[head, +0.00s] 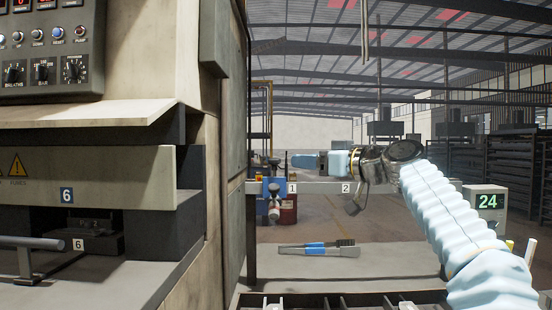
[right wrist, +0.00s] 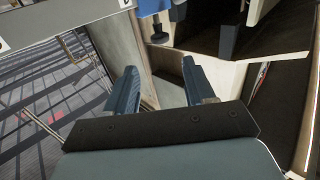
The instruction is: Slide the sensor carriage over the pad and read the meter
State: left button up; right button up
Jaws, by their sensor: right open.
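The meter (head: 487,200) is a grey box at the right in the head view and its green display reads 24. A grey rail (head: 320,188) carries number plates 1 and 2. A small blue block with a dark knob, seemingly the sensor carriage (head: 267,187), sits at the rail's left end beside plate 1. It also shows at the top of the right wrist view (right wrist: 152,7). My right gripper (head: 303,161) is open and empty, its fingers pointing left above the rail, apart from the carriage. I cannot make out the pad. My left gripper is out of view.
A large press with a control panel (head: 50,45) and a protruding ledge fills the left. A dark slotted rack (head: 345,300) stands at the front edge. The bench around the brushes is clear.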

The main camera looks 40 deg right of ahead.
aim_at(274, 178)
jog(key=w+p, duration=0.1)
jog(key=w, duration=0.2)
jog(key=w+p, duration=0.1)
jog(key=w, duration=0.3)
jog(key=w+a, duration=0.1)
jog(key=w, duration=0.2)
jog(key=shift+w+r+p, duration=0.1)
jog(key=shift+w+p, duration=0.2)
jog(key=shift+p, duration=0.1)
jog(key=shift+w, duration=0.6)
grip_shut()
